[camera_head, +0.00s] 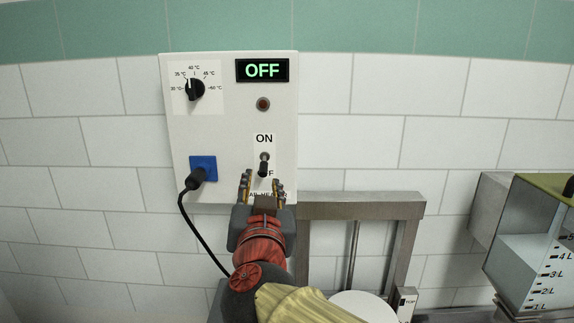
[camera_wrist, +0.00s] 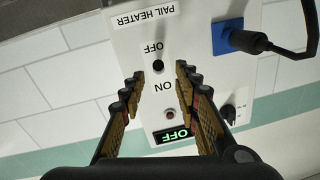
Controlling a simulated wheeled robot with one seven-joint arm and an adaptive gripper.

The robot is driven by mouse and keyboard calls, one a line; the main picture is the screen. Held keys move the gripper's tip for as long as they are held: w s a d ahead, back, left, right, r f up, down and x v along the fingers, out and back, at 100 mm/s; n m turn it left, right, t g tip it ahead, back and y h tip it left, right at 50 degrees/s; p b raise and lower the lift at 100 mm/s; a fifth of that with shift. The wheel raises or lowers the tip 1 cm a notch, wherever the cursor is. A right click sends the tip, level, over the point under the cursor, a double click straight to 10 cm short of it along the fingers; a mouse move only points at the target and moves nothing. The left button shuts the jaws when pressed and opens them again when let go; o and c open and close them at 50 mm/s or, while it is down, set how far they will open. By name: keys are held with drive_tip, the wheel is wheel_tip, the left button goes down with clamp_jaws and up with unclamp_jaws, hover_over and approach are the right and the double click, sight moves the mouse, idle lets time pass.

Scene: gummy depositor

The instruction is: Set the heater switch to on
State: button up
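The white heater panel (camera_head: 228,125) is on the tiled wall. Its black toggle switch (camera_head: 263,165) sits between the ON and OFF labels, with its lever appearing to point down towards OFF. The display (camera_head: 262,70) reads OFF in green, and the round lamp (camera_head: 263,104) looks dark red. My gripper (camera_head: 261,177) is open and empty at the panel's lower part, its fingertips on either side of the lever in this view. In the wrist view the panel is upside down, and the switch (camera_wrist: 157,66) appears between the open fingers; contact cannot be told.
A dial (camera_head: 194,88) and a blue socket (camera_head: 203,167) with a plugged black cable are at the panel's left. A metal frame (camera_head: 365,200) stands right of my gripper. A graduated clear container (camera_head: 535,255) is at the far right.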

sight(263, 173)
drive_tip(key=shift+w+d, duration=0.1)
drive_tip(key=shift+w, duration=0.4)
drive_tip(key=w, duration=0.4)
drive_tip(key=w+a+b, duration=0.1)
drive_tip(key=w, duration=0.1)
drive_tip(key=shift+w, duration=0.4)
drive_tip(key=shift+c, duration=1.2)
clamp_jaws()
